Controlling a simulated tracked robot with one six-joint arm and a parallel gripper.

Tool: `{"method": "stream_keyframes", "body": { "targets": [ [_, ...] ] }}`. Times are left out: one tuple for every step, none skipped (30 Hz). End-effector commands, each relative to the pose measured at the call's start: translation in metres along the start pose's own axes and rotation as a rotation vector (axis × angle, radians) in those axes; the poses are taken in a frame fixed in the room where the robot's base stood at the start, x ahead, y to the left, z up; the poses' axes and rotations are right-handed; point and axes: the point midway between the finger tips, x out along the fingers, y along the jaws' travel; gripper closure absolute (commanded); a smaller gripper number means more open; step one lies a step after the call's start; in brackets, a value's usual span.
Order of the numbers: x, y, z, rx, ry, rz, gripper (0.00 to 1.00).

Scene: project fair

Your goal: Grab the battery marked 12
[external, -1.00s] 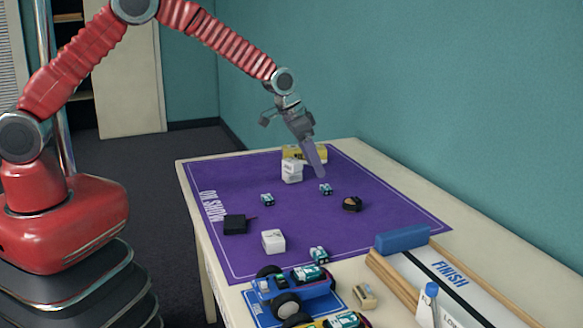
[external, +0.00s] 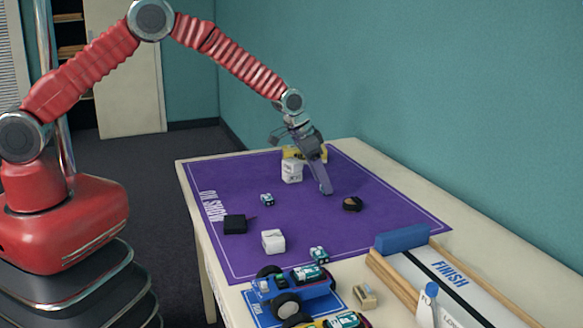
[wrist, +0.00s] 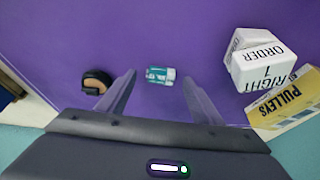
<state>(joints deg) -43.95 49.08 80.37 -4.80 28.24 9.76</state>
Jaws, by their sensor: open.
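A small teal-and-white battery (wrist: 161,75) lies on the purple mat, between and a little beyond my open fingertips in the wrist view. Its marking is too small to read. My gripper (external: 325,190) points down over the mat and hides that battery in the external view. The wrist view shows my gripper (wrist: 161,80) empty, one finger on each side of the battery. Another similar battery (external: 267,199) lies on the mat to the left, and one more (external: 319,254) is near the front edge. Their numbers cannot be read.
White printed blocks (wrist: 257,62) and a yellow PULLEYS box (wrist: 287,100) stand close beside my gripper. A black-and-tan round item (external: 352,204) is on the other side. A black box (external: 235,224), white block (external: 273,240) and blue toy car (external: 295,288) are nearer the front.

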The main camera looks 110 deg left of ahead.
Motion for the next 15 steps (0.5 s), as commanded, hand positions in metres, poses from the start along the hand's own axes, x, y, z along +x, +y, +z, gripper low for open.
{"method": "stream_keyframes", "body": {
  "targets": [
    [0.0062, 0.0, 0.0004, 0.0, -0.001, 0.0, 0.4],
    [0.0088, 0.0, 0.0003, 0.0, -0.001, 0.0, 0.4],
    [0.0118, 0.0, 0.0003, 0.0, -0.001, 0.0, 0.4],
    [0.0133, 0.0, 0.0003, 0.0, -0.001, 0.0, 0.4],
    [0.0143, 0.0, 0.0002, 0.0, -0.001, 0.0, 0.4],
    [0.0152, 0.0, 0.0001, 0.0, 0.0, 0.0, 0.4],
    [0.0155, 0.0, 0.0, 0.0, 0.0, 0.0, 0.4],
    [0.0155, 0.0, 0.0, 0.0, 0.0, 0.0, 0.4],
    [0.0155, 0.0, 0.0, 0.0, 0.0, 0.0, 0.4],
    [0.0154, 0.0, 0.0, 0.0, 0.0, 0.0, 0.4],
    [0.0154, 0.0, 0.0, 0.0, 0.0, 0.0, 0.4],
    [0.0154, 0.0, 0.0, 0.0, 0.0, 0.0, 0.4],
    [0.0153, 0.0, 0.0, 0.0, 0.0, 0.0, 0.4],
    [0.0153, 0.0, 0.0001, 0.0, 0.0, 0.0, 0.4],
    [0.0153, 0.0, 0.0001, 0.0, 0.0, 0.0, 0.4]
  ]
}}
